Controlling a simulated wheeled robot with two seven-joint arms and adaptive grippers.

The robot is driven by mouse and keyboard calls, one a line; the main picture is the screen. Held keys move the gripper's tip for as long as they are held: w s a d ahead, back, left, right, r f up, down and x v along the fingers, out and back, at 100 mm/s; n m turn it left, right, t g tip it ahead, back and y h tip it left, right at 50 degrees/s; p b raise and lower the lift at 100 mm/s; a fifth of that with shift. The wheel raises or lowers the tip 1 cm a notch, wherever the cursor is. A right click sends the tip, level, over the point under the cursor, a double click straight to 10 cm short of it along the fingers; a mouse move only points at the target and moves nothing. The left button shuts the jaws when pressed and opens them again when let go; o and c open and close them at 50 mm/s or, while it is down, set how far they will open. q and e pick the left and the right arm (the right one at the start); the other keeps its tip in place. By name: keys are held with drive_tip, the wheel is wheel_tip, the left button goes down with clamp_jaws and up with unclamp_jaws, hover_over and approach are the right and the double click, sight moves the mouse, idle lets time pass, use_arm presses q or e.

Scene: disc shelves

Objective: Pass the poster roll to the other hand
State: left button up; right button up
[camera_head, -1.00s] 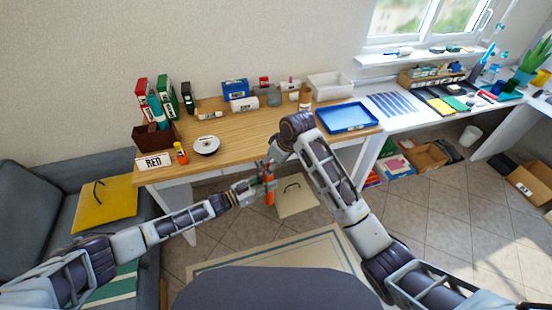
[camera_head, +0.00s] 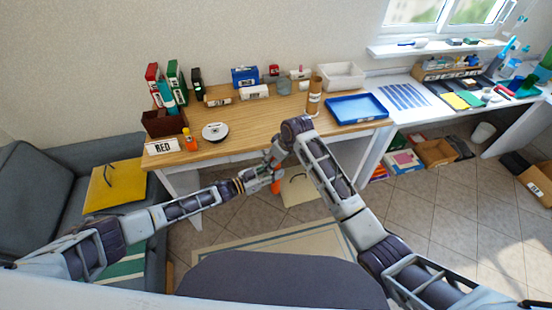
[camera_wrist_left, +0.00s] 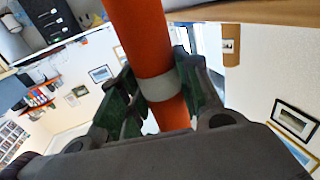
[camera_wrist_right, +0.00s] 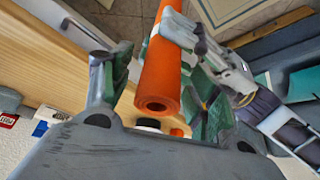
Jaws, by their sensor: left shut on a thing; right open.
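The poster roll is an orange tube with a grey band, and part of it shows in the head view (camera_head: 276,187) between my two arms, in front of the desk. My left gripper (camera_wrist_left: 160,95) is shut on it around the grey band in the left wrist view. In the right wrist view the roll (camera_wrist_right: 162,75) has its hollow end toward the camera. It lies between the fingers of my open right gripper (camera_wrist_right: 155,92), close to the right-hand finger. My left gripper (camera_wrist_right: 188,32) shows further along the roll there.
The wooden desk (camera_head: 240,140) is just beyond my grippers. It holds a disc spindle (camera_head: 215,131), a RED label (camera_head: 162,147), an orange bottle (camera_head: 189,140), a brown tube (camera_head: 314,97) and a blue tray (camera_head: 357,108). Tiled floor is below the grippers.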

drive_tip(key=shift+c, duration=0.4)
drive_tip(key=c, duration=0.9)
use_arm(q)
drive_tip(key=o, duration=1.1)
use_arm(e)
drive_tip(key=shift+c, duration=0.7)
use_arm(q)
drive_tip(key=shift+a, duration=0.1)
drive_tip(key=shift+v, duration=5.9)
drive_tip(key=shift+f, duration=0.1)
